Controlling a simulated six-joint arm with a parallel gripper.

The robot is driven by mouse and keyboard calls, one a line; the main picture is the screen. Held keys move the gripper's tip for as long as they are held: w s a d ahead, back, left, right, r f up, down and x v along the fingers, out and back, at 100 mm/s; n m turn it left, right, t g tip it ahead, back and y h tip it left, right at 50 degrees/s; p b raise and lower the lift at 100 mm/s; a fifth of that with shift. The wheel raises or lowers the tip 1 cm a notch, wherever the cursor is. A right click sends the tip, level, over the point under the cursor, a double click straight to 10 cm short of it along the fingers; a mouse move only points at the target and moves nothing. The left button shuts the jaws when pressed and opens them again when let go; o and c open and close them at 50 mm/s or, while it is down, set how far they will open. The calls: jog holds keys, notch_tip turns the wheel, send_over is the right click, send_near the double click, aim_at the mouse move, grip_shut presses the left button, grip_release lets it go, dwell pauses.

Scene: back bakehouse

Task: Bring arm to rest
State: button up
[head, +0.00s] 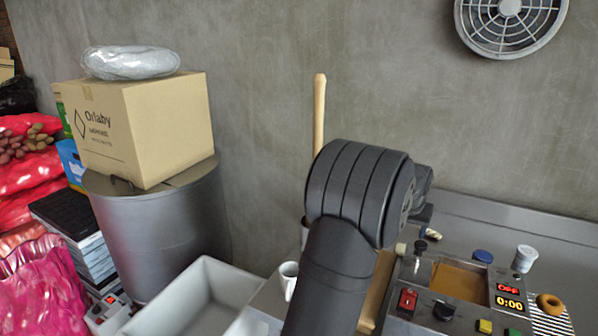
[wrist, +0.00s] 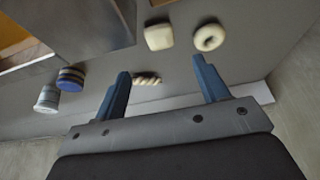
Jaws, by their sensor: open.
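My gripper (wrist: 160,65) shows in the wrist view with its two blue fingers wide apart and nothing held between them. A small twisted piece (wrist: 146,79) shows between the fingers, apart from them on the grey surface beyond. In the head view my black arm rises from the bottom middle and bends at a large ribbed joint. My gripper cannot be made out there; the arm hides what is behind it.
In the head view a control box (head: 407,299) and an empty white bin (head: 203,292) flank my arm.

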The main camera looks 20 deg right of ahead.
aim_at(403, 249)
jog(key=x, duration=1.1)
jog(key=shift+a+f, duration=0.15)
jog(key=shift+f, duration=0.05)
notch_tip(403, 249, up, 3)
jog(key=shift+r, duration=0.65)
jog(key=shift+f, duration=0.1)
